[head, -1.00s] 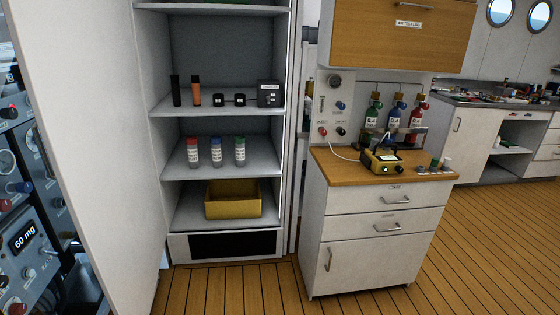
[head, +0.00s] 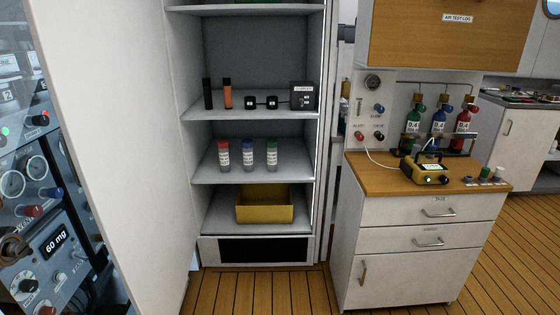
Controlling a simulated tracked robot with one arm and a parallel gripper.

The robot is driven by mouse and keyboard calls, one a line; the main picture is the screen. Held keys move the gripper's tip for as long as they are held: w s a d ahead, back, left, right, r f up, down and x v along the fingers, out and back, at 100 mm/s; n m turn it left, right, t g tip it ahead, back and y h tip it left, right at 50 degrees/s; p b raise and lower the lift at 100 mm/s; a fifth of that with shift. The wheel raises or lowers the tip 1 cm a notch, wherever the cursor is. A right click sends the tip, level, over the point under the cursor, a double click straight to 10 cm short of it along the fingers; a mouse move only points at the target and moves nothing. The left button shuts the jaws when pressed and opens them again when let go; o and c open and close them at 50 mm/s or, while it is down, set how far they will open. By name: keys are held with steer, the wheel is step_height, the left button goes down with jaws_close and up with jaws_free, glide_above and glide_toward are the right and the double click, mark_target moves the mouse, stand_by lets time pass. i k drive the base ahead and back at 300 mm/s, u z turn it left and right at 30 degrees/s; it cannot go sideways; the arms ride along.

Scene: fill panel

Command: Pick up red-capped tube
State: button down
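The red-capped tube (head: 223,157) stands upright on the middle shelf of the open cabinet, at the left end of a row of three. The blue-capped tube (head: 246,156) stands just right of it, and the green-capped tube (head: 272,156) is at the right end. The tubes are grey with white labels and stand apart from one another. My gripper is not in view.
The open white cabinet door (head: 115,150) stands left of the shelves. A yellow bin (head: 264,215) sits on the shelf below, and small black items are above. A drawer counter (head: 425,235) stands at right. Wooden floor lies in front.

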mark_target(223, 145)
steer(key=i, duration=1.45)
steer(key=u, duration=0.05)
